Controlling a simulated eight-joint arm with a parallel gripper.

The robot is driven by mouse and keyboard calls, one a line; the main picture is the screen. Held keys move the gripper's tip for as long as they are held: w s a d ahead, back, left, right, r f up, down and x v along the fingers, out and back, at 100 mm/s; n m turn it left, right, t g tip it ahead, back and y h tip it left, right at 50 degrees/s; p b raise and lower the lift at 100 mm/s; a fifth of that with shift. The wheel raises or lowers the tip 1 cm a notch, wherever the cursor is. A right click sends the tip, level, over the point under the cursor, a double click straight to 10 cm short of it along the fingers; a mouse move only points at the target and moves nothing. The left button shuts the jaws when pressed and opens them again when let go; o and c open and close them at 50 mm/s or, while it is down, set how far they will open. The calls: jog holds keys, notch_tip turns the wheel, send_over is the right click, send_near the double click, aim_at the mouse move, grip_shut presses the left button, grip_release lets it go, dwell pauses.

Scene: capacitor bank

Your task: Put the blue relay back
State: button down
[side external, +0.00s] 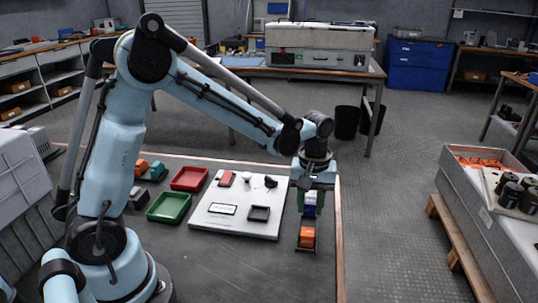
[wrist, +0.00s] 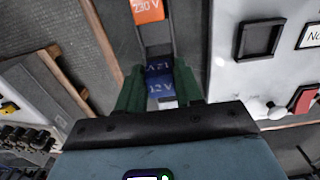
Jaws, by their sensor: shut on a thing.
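The blue relay (wrist: 160,80), marked 12 V, is between the green fingers of my gripper (wrist: 160,92) in the wrist view. In the side view it shows as a small blue block (side external: 310,204) below my gripper (side external: 311,200), which is shut on it. An orange relay (side external: 307,237) marked 230 V sits in a dark holder just below and nearer the camera; it also shows at the top of the wrist view (wrist: 146,10). The white panel (side external: 226,226) carries an empty-looking black square frame (side external: 259,213). The blue relay's underside is hidden.
A red tray (side external: 189,179) and a green tray (side external: 168,207) lie left of the panel. Orange (side external: 141,166) and teal (side external: 157,171) blocks stand behind them. The panel has a red part (side external: 226,178) and a white knob (side external: 246,177). The table's right edge is close to my gripper.

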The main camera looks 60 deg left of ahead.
aim_at(309, 215)
jog(key=shift+f, duration=1.4)
jog(key=shift+f, duration=0.1)
jog(key=c, duration=0.7)
grip_release()
jog(key=shift+c, duration=0.2)
